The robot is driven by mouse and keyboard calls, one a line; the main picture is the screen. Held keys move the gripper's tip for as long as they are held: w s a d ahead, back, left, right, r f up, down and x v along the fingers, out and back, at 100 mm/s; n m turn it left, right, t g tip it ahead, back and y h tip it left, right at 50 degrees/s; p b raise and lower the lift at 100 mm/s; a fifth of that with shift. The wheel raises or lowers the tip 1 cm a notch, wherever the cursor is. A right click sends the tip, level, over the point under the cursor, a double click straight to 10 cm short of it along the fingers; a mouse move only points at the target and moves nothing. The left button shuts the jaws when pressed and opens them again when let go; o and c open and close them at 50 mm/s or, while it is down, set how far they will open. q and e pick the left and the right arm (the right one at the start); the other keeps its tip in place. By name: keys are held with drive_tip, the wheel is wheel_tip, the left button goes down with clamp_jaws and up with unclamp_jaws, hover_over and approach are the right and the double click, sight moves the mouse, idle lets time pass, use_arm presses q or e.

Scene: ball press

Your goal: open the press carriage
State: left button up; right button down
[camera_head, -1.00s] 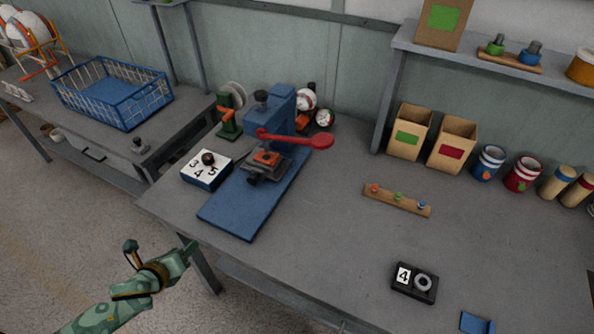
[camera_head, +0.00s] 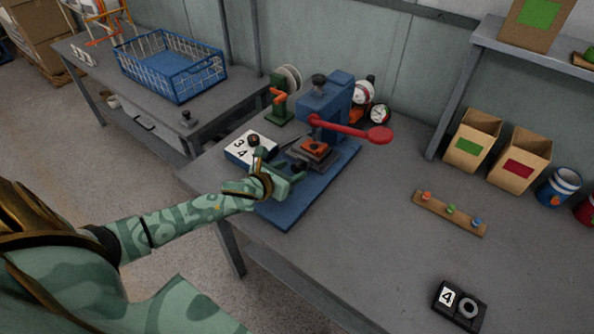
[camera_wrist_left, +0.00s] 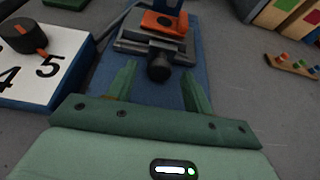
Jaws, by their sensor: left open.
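The blue press (camera_head: 330,95) with a red lever (camera_head: 350,129) stands on a blue base plate (camera_head: 287,213) on the workbench. Its carriage (camera_head: 313,152) is a grey slide with an orange block on top, under the press head. In the left wrist view the carriage (camera_wrist_left: 148,47) has a dark round knob (camera_wrist_left: 159,67) on its front. My left gripper (camera_head: 285,166) is over the front of the base plate. In the wrist view its two green fingers (camera_wrist_left: 157,84) are apart, pointing at the knob, with the knob just beyond the tips. My right gripper is not in view.
A numbered dial box (camera_head: 243,148) stands close on the left of my left gripper. A green reel stand (camera_head: 280,98) is behind it. A wooden strip with coloured pegs (camera_head: 449,213) and a black box marked 4 (camera_head: 459,305) lie to the right. The bench between is clear.

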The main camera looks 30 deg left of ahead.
sight(295, 168)
use_arm(q)
drive_tip(key=shift+b+x, duration=0.35)
drive_tip(key=shift+x, duration=1.2)
